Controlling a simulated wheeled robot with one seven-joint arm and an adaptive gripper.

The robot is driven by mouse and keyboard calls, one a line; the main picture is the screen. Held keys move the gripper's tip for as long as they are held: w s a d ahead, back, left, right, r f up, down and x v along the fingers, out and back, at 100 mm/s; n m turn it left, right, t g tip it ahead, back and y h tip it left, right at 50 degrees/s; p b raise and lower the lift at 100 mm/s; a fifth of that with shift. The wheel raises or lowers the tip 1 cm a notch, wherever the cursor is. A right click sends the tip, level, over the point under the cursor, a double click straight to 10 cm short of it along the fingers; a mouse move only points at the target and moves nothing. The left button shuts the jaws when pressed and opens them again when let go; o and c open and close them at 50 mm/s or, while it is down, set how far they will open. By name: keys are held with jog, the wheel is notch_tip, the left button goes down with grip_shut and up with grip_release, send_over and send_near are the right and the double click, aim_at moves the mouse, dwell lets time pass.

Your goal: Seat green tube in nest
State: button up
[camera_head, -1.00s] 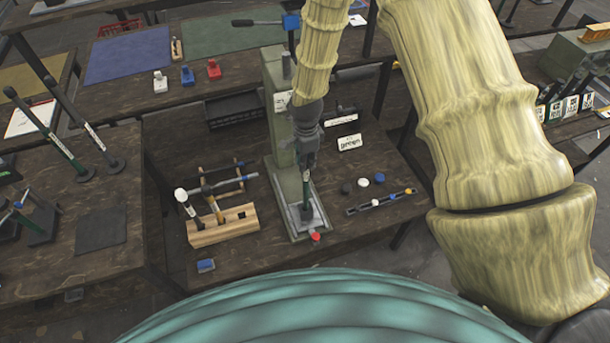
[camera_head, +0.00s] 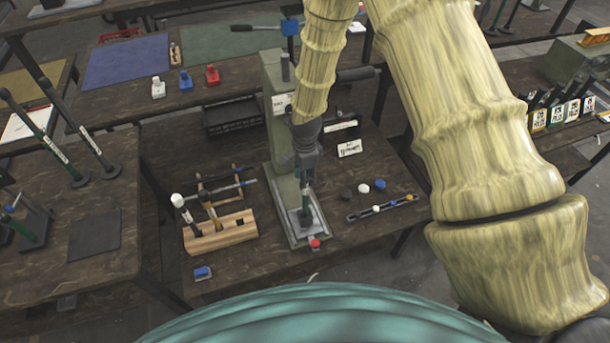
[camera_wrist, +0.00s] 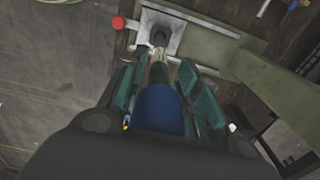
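The green press (camera_head: 282,150) stands on the middle bench, with a light metal base plate (camera_head: 291,226) at its foot. My gripper (camera_head: 307,180) points down in front of the press column, above that plate. In the wrist view my gripper (camera_wrist: 160,85) has its fingers on both sides of a tube (camera_wrist: 157,105) with a blue near part and a dark green far end; the fingers look closed on it. The tube's far end is over the nest area (camera_wrist: 160,32) on the plate. Whether it sits inside the nest or just above it, I cannot tell.
A red knob (camera_head: 315,244) is at the plate's front. A wooden block with tools (camera_head: 220,234) stands to the left. A strip with coloured pieces (camera_head: 383,208) and loose caps lie to the right. A small label card (camera_head: 349,148) stands behind them.

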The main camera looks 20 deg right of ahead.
jog(key=shift+r, duration=0.25)
jog(key=shift+r+b, duration=2)
jog(key=shift+r, duration=3.95)
